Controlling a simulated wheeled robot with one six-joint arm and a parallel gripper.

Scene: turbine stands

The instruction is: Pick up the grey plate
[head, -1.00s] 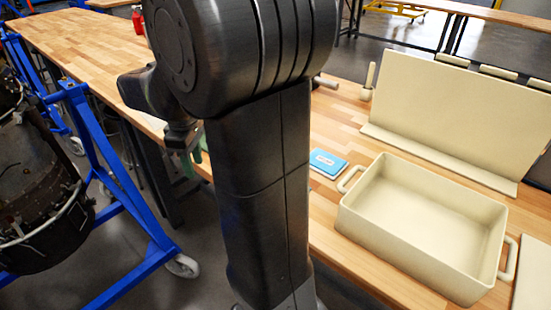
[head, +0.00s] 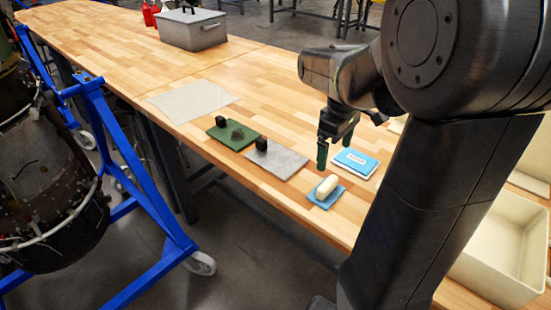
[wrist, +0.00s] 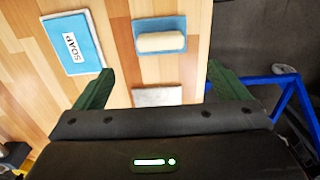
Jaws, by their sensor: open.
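The grey plate (head: 283,163) lies flat on the wooden bench near its front edge, with a black block-shaped knob (head: 261,144) on it. In the wrist view, part of the grey plate (wrist: 157,96) shows between the fingers; the rest is hidden by my gripper body. My gripper (head: 336,145) has green fingers, spread open and empty. In the head view it is above the bench, to the right of the grey plate and apart from it.
A green plate (head: 222,141) with a black knob and dark lump lies left of the grey plate. A soap bar (head: 327,186) on a blue pad and a blue-and-white SOAP packet (head: 355,162) lie right. A pale sheet (head: 193,101) lies farther left. A cream bin (head: 500,250) stands right.

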